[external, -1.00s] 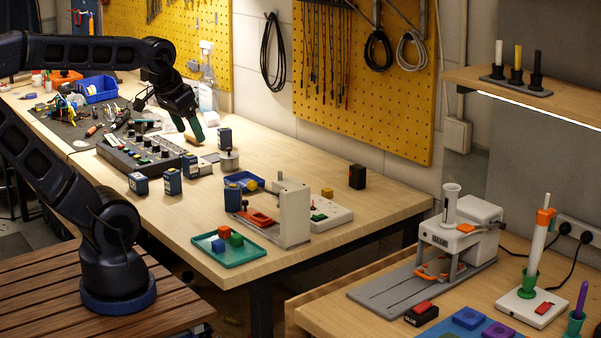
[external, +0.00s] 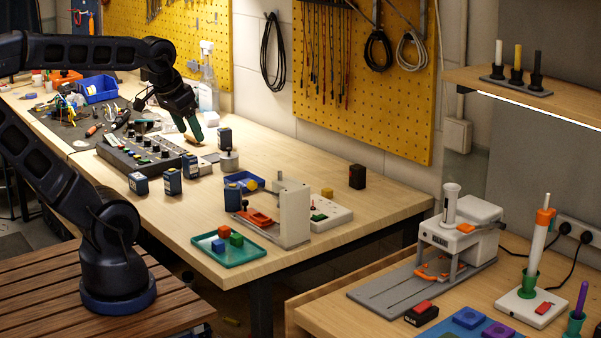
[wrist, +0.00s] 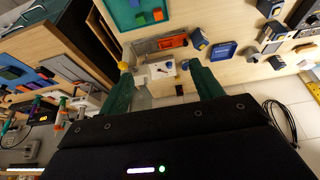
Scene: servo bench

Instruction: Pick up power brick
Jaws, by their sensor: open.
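A small black block (external: 357,176) with a reddish mark stands alone near the back right edge of the wooden bench. It looks most like the power brick, but I cannot read a label. In the wrist view, a small dark block (wrist: 179,90) between the fingers appears to be the same one. My gripper (external: 194,132) has green fingers, is open and empty, and hangs above the bench by the control panel, well to the left of the block. Both fingers of my gripper (wrist: 161,70) show apart in the wrist view.
Several dark blue-labelled blocks (external: 172,181) stand across the bench. A control panel (external: 140,152) lies below the gripper. A green tray (external: 228,258), a white upright fixture (external: 294,214) and a white socket strip (external: 330,215) stand toward the front. The bench's right end is mostly clear.

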